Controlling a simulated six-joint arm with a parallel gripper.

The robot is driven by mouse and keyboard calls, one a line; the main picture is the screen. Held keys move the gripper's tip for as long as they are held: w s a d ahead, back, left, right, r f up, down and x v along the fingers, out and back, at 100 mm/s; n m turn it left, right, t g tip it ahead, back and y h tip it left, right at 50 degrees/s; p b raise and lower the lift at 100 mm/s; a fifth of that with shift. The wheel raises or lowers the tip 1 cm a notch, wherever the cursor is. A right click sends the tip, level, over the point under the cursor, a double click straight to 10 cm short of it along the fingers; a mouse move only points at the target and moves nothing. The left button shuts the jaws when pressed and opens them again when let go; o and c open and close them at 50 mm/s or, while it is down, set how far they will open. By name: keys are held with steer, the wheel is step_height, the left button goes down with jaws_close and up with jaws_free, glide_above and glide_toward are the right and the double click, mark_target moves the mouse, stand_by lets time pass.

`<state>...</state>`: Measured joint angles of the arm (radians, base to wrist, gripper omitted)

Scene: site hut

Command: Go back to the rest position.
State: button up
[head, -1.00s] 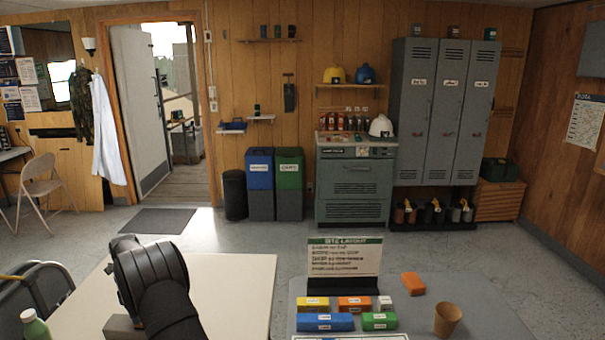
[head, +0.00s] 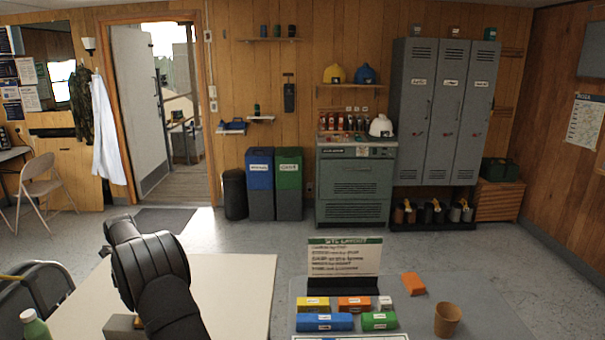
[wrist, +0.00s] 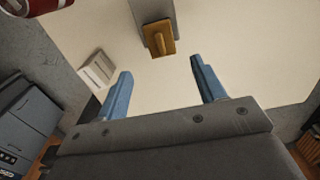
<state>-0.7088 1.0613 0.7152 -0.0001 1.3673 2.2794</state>
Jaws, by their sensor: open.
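My gripper (wrist: 160,66) is open in the wrist view, with its two blue fingers apart and nothing between them. It points over the cream table (wrist: 235,45). A grey piece with a tan-brown end (wrist: 159,38) lies on the table beyond the fingertips. In the head view my dark arm stands over the left part of the cream table (head: 235,285), and the fingers are hidden there. No rest position is marked in view.
A pale ridged block (wrist: 97,70) and a red can (wrist: 35,5) show in the wrist view. A green bottle (head: 34,327) stands at lower left. The grey table (head: 480,310) holds coloured blocks, a sign (head: 344,258) and a brown cup (head: 447,319). The cream table's right part is clear.

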step_height(320, 180, down, 10)
steer(key=shift+r, duration=0.25)
step_height(320, 180, up, 4)
steer(key=shift+f, duration=0.1)
steer(key=w+d+r, duration=0.2)
steer(key=d+r, duration=0.5)
steer(key=d, duration=0.4)
steer(key=s+d+f+n, duration=0.1)
steer(key=s+d+f, duration=0.15)
steer(key=d, duration=0.45)
steer(key=s+d+f+n, duration=0.1)
steer(key=d+f, duration=0.3)
steer(key=d, duration=0.2)
steer(key=a+f, duration=0.2)
steer(key=a, duration=0.2)
steer(key=a+f, duration=0.3)
steer(key=a, duration=0.1)
steer(key=a+f, duration=0.2)
steer(key=a, duration=0.2)
steer(key=shift+s+a+f, duration=0.1)
steer(key=shift+s+f, duration=0.1)
steer(key=shift+s, duration=0.05)
steer(key=shift+f, duration=0.7)
